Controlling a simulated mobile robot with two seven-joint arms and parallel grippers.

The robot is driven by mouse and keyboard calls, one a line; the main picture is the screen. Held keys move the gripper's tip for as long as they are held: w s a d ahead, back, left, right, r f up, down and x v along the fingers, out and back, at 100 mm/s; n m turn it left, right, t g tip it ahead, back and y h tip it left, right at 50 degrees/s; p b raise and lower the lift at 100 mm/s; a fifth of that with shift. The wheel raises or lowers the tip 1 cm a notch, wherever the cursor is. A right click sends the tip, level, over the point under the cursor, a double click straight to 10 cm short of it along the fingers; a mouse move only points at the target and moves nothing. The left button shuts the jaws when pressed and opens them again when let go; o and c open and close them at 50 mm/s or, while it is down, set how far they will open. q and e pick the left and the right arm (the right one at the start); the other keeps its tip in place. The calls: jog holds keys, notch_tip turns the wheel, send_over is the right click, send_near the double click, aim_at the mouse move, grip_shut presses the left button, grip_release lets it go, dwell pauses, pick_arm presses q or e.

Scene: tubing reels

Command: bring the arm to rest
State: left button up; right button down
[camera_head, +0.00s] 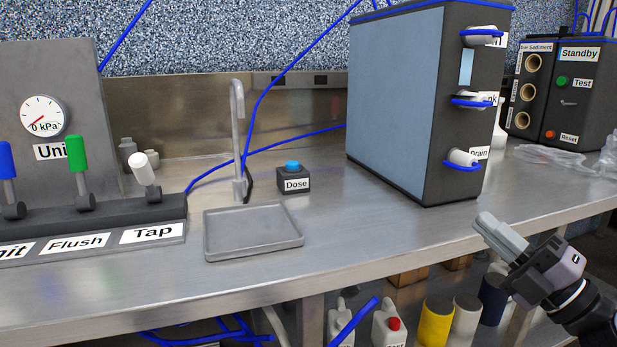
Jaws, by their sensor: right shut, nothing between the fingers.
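My right gripper (500,236) is at the lower right, in front of the bench's front edge. Its fingers are together and empty, and they point up and to the left. It looks apart from the bench (340,262) and from the tall dark unit behind it. My left gripper does not show.
A tall unit (395,95) with blue-ringed ports stands behind my right gripper. A grey tray (252,247), a tap (238,140), a Dose button box (293,180) and a lever panel (90,220) are further left. A Standby box (577,95) stands back right. Bottles and cylinders (437,320) are below.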

jog(key=s+a+f+m+h, duration=0.1)
jog(key=s+f+m+h, duration=0.1)
jog(key=f+m+h, duration=0.55)
jog(key=s+f+m+h, duration=0.25)
jog(key=f+m, duration=0.65)
jog(key=f, duration=0.6)
jog(key=s+a+f+m+g+h, duration=0.1)
jog(key=s+a+f+m+g, duration=0.25)
jog(key=s+f, duration=0.35)
jog(key=s+a+f+m+g+h, duration=0.1)
jog(key=s+a+f+m+g, duration=0.25)
jog(key=s+f, duration=0.4)
notch_tip(320, 180, up, 8)
jog(key=p, duration=1.3)
jog(key=shift+s+d+g+p, duration=0.4)
jog(key=shift+s, duration=0.05)
jog(key=shift+f, duration=0.1)
